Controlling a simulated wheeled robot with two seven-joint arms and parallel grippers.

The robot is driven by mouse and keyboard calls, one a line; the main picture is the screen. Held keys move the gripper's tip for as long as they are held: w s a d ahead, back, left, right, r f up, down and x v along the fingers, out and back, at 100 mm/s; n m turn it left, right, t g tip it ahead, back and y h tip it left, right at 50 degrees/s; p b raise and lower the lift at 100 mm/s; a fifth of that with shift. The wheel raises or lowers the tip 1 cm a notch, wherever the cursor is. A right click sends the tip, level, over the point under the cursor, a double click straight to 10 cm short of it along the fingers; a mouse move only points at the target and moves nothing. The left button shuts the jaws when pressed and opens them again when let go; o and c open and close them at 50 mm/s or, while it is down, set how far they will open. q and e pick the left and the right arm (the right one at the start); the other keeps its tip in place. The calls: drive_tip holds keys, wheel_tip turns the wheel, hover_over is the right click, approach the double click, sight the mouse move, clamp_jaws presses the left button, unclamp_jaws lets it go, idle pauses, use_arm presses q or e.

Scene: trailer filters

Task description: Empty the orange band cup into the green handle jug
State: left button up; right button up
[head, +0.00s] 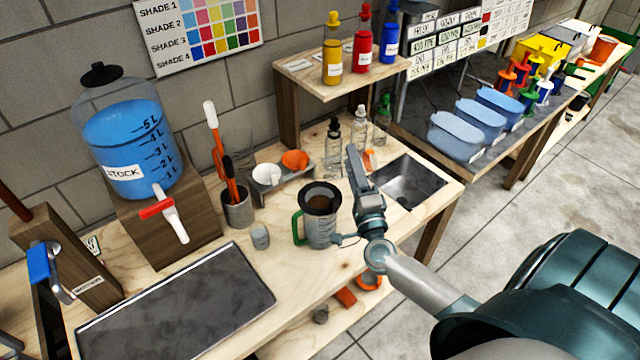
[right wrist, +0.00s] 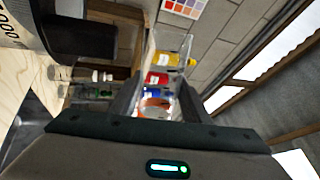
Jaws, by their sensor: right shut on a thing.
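The green handle jug (head: 319,232) stands upright on the wooden bench, a clear graduated vessel with its handle on the left. A dark funnel-like piece (head: 318,200) with brown contents sits in its mouth. My right gripper (head: 354,155) is just right of the jug and above the bench, shut on a clear cup with an orange band (head: 371,158). The gripper hides most of the cup in the head view. The right wrist view shows the cup's orange band (right wrist: 157,103) between the fingers. Its contents and tilt are unclear. My left gripper is not in view.
A sink (head: 408,181) lies right of the gripper. Small dropper bottles (head: 333,148) stand behind it. A small rack (head: 283,182) with white and orange pieces, a tool pot (head: 238,208) and a grey cup (head: 260,237) stand left of the jug. A dark tray (head: 175,305) lies at front left.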

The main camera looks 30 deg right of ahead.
sight(347, 163)
drive_tip(key=shift+w+a+r+n+y+p, duration=0.1)
drive_tip(key=shift+a+r+n+y+p, duration=0.2)
drive_tip(key=shift+n+p, duration=0.65)
drive_tip(key=shift+w+a+r+n+y+p, duration=0.15)
drive_tip(key=shift+r+n+p, duration=0.4)
drive_tip(key=shift+p, duration=0.55)
drive_tip(key=shift+w+a+r+n+y, duration=0.15)
drive_tip(key=shift+n+y, duration=0.1)
drive_tip(key=shift+n, duration=0.3)
drive_tip(key=shift+s+a+r+n+y, duration=0.1)
drive_tip(key=shift+a+n+y, duration=0.15)
drive_tip(key=shift+n, duration=0.35)
drive_tip(key=shift+w+a+r+n+y, duration=0.15)
drive_tip(key=shift+n+y, duration=0.1)
drive_tip(key=shift+n, duration=0.3)
drive_tip(key=shift+w+a+r+n+y, duration=0.15)
drive_tip(key=shift+a+r+n+y, duration=0.15)
drive_tip(key=shift+n, duration=0.55)
drive_tip(key=shift+w+a+r+n+y, duration=0.1)
drive_tip(key=shift+a+r+n+y, duration=0.2)
drive_tip(key=shift+n, duration=0.55)
idle(0.6)
drive_tip(key=shift+f, duration=0.15)
idle(0.7)
drive_tip(key=shift+s+d+f+m+t+h, duration=0.2)
drive_tip(key=shift+d+m, duration=0.1)
drive_tip(key=shift+m, duration=0.55)
drive_tip(key=shift+s+d+f+m+t+h, duration=0.15)
drive_tip(key=shift+d+f+m+t+h, duration=0.1)
drive_tip(key=shift+m, duration=0.6)
